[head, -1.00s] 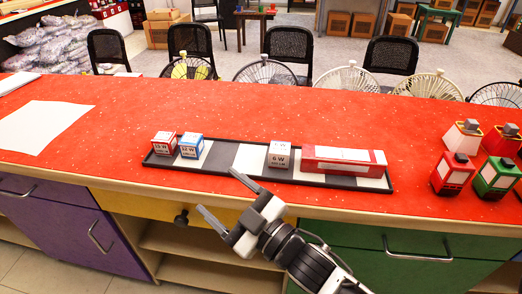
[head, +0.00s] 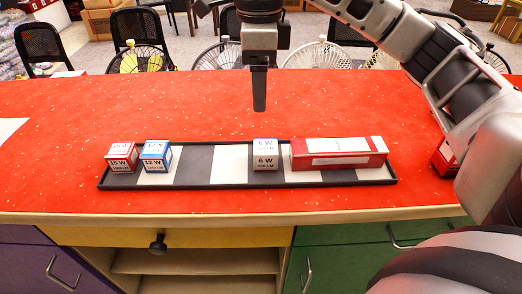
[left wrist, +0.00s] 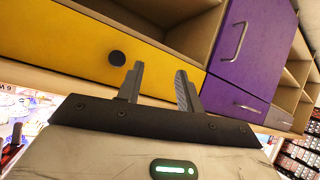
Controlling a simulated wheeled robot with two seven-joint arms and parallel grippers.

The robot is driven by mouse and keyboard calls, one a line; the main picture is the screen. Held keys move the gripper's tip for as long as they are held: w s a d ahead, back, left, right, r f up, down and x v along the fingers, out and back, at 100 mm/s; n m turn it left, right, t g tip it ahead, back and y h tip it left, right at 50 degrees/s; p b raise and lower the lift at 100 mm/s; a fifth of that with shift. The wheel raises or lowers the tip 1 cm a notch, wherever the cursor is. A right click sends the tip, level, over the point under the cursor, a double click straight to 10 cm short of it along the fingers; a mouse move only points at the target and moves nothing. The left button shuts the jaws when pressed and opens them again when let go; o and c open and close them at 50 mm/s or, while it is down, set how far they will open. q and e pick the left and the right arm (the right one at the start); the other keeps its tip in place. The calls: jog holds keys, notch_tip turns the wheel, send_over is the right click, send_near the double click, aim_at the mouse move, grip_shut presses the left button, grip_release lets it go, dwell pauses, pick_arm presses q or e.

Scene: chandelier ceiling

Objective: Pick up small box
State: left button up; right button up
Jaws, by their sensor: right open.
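Three small boxes stand on a black-rimmed tray (head: 230,185) with dark and light squares. They are a red-and-white 15 W box (head: 121,157), a blue-and-white 12 W box (head: 156,157) and a pale 6 W box (head: 265,154). A longer red box (head: 338,152) lies right of the 6 W box. My right gripper (head: 259,105) points down above the counter, behind and above the 6 W box and apart from it. It is seen edge-on, open and empty. My left gripper (left wrist: 160,70) shows in the left wrist view, open and empty before the drawers.
My right arm covers the right side, partly hiding a red item (head: 444,158). Chairs and wire fans stand behind the counter. A yellow drawer (head: 200,236) and purple drawers are below its front edge.

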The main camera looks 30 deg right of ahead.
aim_at(262, 146)
notch_tip(262, 146, down, 10)
jog(key=shift+s+f+b, duration=0.1)
jog(key=shift+f+b, duration=0.1)
jog(key=shift+b, duration=0.5)
jog(key=f, duration=0.5)
jog(key=shift+s+d, duration=0.15)
jog(key=shift+s, duration=0.05)
jog(key=shift+c, duration=0.3)
jog(key=c, duration=1)
